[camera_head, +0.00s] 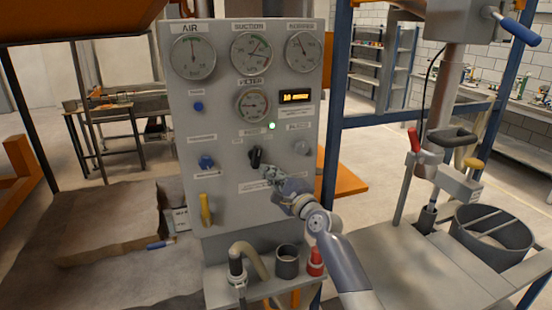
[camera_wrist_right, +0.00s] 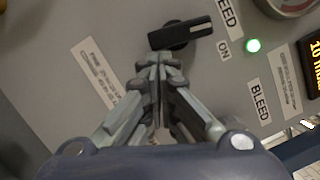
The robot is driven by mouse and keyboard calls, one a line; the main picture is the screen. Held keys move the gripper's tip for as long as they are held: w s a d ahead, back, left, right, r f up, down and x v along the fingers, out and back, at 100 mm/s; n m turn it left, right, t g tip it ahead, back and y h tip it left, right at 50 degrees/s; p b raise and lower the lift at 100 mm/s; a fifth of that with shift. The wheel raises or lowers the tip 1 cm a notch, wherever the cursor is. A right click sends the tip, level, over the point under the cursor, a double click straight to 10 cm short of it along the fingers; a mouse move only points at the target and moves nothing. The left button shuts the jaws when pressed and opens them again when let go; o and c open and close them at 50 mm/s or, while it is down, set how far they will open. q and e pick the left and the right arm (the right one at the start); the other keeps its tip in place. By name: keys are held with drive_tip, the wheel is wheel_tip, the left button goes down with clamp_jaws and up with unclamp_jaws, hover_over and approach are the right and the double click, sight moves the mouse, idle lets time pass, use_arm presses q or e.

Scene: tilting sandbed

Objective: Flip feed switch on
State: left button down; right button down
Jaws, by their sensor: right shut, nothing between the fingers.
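The black feed switch (camera_head: 256,157) is a rotary knob on the grey control panel (camera_head: 226,210). It stands nearly upright in the head view. In the wrist view the switch (camera_wrist_right: 180,35) shows a white mark on its right end, beside the "FEED" and "ON" lettering. A green lamp (camera_head: 272,126) glows above it and also shows in the wrist view (camera_wrist_right: 253,45). My right gripper (camera_head: 270,174) is shut and empty, its fingertips (camera_wrist_right: 160,60) just below the knob. I cannot tell whether they touch it. My left gripper is out of view.
Gauges line the panel's top, above an orange display (camera_head: 295,96). Blue knobs (camera_head: 206,162) and a yellow lever (camera_head: 206,209) are at its left; another knob (camera_head: 301,148) is at right. A ledge below holds a hose, a dark cup (camera_head: 287,264) and a red-capped item (camera_head: 316,262).

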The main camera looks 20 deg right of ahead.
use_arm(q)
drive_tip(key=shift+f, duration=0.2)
use_arm(e)
drive_tip(key=shift+a+f+m, duration=0.25)
drive_tip(key=shift+a+m, duration=0.15)
drive_tip(key=shift+m, duration=0.7)
idle(2.1)
